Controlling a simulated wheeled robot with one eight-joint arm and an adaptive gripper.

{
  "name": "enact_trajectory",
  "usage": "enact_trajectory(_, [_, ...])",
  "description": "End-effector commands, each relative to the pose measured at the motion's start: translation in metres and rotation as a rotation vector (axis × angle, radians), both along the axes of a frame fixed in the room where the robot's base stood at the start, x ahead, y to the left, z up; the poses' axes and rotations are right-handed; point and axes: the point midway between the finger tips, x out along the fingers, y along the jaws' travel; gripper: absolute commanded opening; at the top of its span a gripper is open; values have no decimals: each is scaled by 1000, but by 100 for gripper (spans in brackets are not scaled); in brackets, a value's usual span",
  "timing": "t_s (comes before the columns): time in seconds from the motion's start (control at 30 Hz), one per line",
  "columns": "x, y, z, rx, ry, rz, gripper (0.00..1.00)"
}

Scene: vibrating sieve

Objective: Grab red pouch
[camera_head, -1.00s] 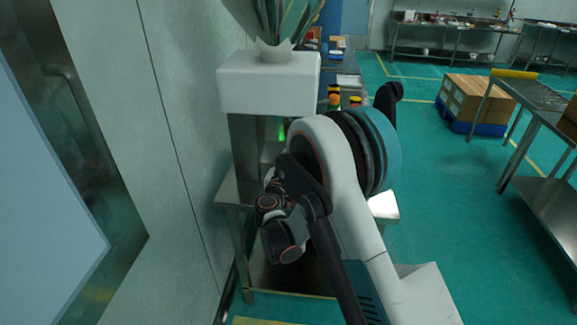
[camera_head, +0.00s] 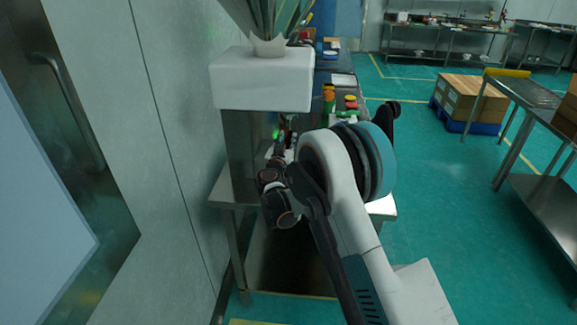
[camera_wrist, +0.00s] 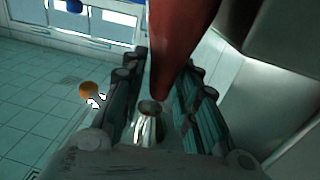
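A smooth red shape, taken as the red pouch (camera_wrist: 185,40), hangs into the wrist view from the top. It narrows to a tip between the two dark fingers of my gripper (camera_wrist: 165,68). The fingers stand apart on either side of it, with a gap visible around the lower tip; I cannot tell whether either finger touches its upper part. In the head view my gripper (camera_head: 284,142) is small and partly hidden by my arm, beside the metal column under a white box. The red pouch is not clearly visible there.
The white box (camera_head: 262,80) stands on a metal stand close above my gripper, with a wall (camera_head: 165,150) at left. A steel bench (camera_head: 540,215) and cartons (camera_head: 470,98) stand at right. The green floor (camera_head: 430,220) between is clear.

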Motion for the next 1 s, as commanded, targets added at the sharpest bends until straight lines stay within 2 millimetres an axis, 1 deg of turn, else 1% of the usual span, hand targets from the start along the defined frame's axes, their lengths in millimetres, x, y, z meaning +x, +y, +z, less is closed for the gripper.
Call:
enact_trajectory(0.03, [8, -1, -3, 0, 0, -2, 28])
enact_trajectory(0.1, [17, -3, -2, 0, 0, -2, 28])
enact_trajectory(0.2, [25, -3, -1, 0, 0, 0, 28])
enact_trajectory(0.47, [28, -3, 0, 0, 0, 0, 28])
enact_trajectory(0.6, [27, -3, 0, 0, 0, 0, 0])
enact_trajectory(1.0, [27, -3, 0, 0, 0, 0, 0])
